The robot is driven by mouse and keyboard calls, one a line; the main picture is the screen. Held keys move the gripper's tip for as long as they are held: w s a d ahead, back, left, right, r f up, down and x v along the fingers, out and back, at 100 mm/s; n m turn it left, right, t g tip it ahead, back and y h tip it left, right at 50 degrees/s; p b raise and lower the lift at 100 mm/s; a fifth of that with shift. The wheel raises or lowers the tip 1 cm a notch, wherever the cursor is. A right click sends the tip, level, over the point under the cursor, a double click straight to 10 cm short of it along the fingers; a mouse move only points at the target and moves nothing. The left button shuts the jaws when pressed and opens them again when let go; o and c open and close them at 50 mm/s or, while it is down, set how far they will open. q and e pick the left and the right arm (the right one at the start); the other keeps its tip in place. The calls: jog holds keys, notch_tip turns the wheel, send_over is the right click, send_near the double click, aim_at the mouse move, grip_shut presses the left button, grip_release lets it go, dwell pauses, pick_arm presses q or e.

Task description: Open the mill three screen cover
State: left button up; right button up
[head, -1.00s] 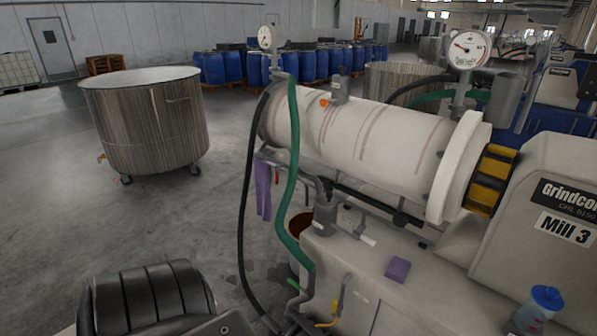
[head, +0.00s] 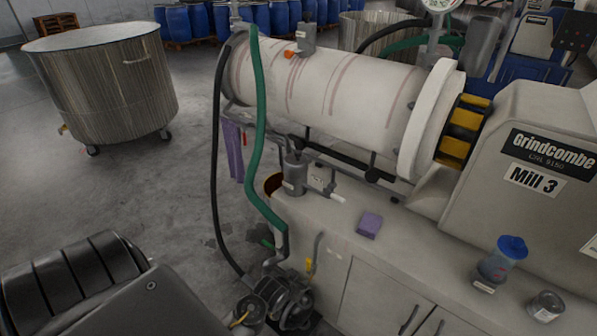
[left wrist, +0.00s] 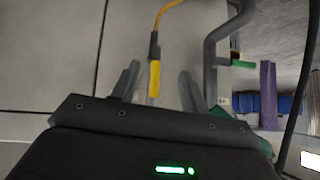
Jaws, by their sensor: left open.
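Mill 3 (head: 535,180) stands at the right of the head view, labelled Grindcombe, with a long pale horizontal cylinder (head: 335,95) reaching left from it. I cannot tell which part is the screen cover. My left gripper (left wrist: 160,88) is open in the left wrist view, its fingers apart. A yellow-sleeved cable end (left wrist: 154,80) shows between the fingers, in front of a pale cabinet face; contact is not visible. My right gripper is not in view.
A green hose (head: 257,140) and a black hose (head: 216,150) hang at the cylinder's left end. A purple sponge (head: 369,225), a blue-lidded bottle (head: 502,262) and a small jar (head: 546,306) stand on the ledge. A wheeled vat (head: 105,90) stands left; floor between is clear.

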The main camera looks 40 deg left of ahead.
pick_arm(q)
jog(key=w+a+r+n+t+y, duration=0.1)
jog(key=w+a+r+t, duration=0.2)
jog(key=r, duration=0.5)
jog(key=w+a+r+n+t+y, duration=0.1)
jog(key=w+a+r, duration=0.2)
jog(key=w+r, duration=0.4)
jog(key=n+t+y, duration=0.2)
jog(key=t+y, duration=0.2)
send_near(297, 154)
jog(key=p+x, duration=0.1)
jog(key=x, duration=0.8)
jog(key=shift+w+a+p, duration=0.1)
jog(key=shift+w+p, duration=0.2)
jog(key=shift+w, duration=0.05)
jog(key=shift+x, duration=0.8)
jog(key=shift+f, duration=0.1)
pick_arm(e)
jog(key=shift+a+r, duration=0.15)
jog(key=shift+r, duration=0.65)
pick_arm(q)
grip_shut()
